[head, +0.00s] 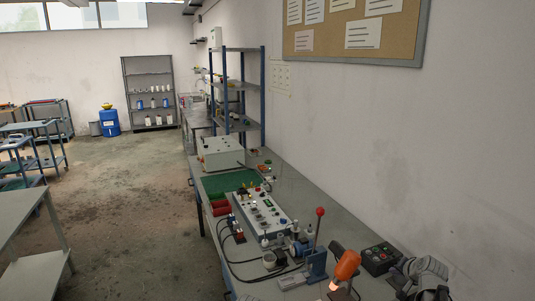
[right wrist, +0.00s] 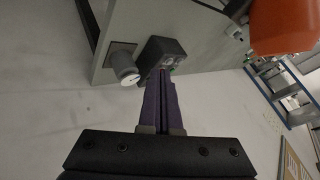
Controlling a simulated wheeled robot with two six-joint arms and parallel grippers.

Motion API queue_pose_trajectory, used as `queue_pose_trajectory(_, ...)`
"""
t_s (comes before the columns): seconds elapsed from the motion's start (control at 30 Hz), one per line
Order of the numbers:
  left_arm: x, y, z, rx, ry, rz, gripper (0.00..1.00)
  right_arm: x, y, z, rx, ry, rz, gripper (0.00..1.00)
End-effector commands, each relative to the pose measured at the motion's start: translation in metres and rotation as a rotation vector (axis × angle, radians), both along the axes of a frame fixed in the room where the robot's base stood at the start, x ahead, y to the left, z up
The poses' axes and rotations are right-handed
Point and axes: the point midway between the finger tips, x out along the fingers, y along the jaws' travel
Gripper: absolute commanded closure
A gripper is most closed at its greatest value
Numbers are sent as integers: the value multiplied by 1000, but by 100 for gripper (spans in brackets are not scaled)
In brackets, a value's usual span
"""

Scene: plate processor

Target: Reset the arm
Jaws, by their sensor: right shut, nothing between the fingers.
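My right gripper (right wrist: 161,78) shows in the right wrist view with its two purple fingers together and nothing between them. Its tips overlap a dark control box (right wrist: 165,50) in that picture; I cannot tell whether they touch it. In the head view the dark box with red and green buttons (head: 380,258) is on the bench at the lower right. Grey parts of my right arm show beside it at the bottom edge, with the fingers not clear there. My left gripper is not in view.
An orange lamp (head: 346,266) stands close to the right arm, also near the right wrist view's top right (right wrist: 285,25). A red-knobbed lever (head: 319,212), a control panel (head: 262,212) and a white box (head: 220,153) stand on the bench (head: 305,188).

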Motion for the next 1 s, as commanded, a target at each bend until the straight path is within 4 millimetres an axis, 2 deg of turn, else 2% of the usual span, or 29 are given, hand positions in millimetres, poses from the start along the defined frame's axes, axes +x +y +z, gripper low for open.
queue_pose_trajectory(0.37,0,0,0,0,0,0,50,-9,62,-13,-29,84,126,100)
queue_pose_trajectory(0.57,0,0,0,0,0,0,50,-24,118,-24,-64,167,247,100)
queue_pose_trajectory(0.67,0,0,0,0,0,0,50,-39,155,-32,-92,226,331,100)
queue_pose_trajectory(0.77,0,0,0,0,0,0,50,-63,202,-41,-134,306,447,100)
queue_pose_trajectory(0.9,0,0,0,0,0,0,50,-121,277,-56,-233,460,658,100)
queue_pose_trajectory(1.0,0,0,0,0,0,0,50,-165,315,-62,-312,567,792,100)
